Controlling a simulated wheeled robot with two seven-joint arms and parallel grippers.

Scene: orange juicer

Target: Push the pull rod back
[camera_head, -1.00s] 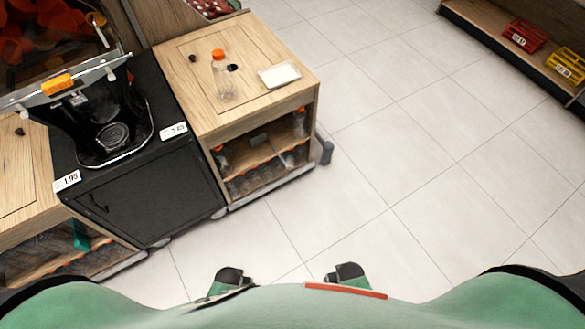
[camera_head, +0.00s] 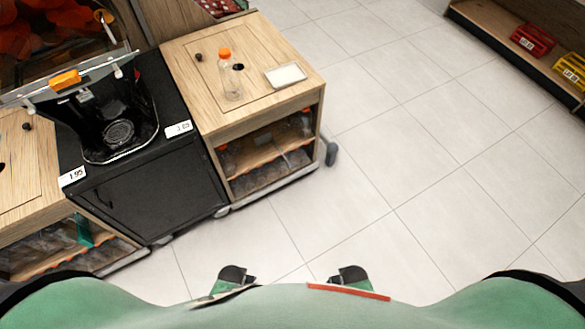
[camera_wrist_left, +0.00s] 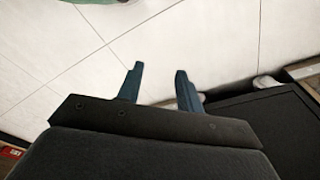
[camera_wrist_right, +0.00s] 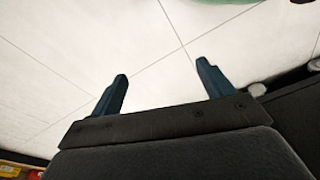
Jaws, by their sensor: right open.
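The juicer stands at the upper left of the head view, in a black cabinet with a dark bay (camera_head: 118,130) at its front. A silver metal bar (camera_head: 100,72) with an orange block (camera_head: 65,80) crosses above the bay. I cannot tell for sure which part is the pull rod. My left gripper (camera_wrist_left: 160,72) is open and empty in the left wrist view, over the floor. My right gripper (camera_wrist_right: 162,72) is open and empty in the right wrist view, also over the floor.
A wooden counter (camera_head: 265,107) right of the juicer holds an orange-capped bottle (camera_head: 231,85) and a white tray (camera_head: 286,76). Another wooden counter (camera_head: 22,185) stands at the left. Red (camera_head: 532,40) and yellow (camera_head: 570,70) baskets sit on a shelf at the upper right. The tiled floor is clear.

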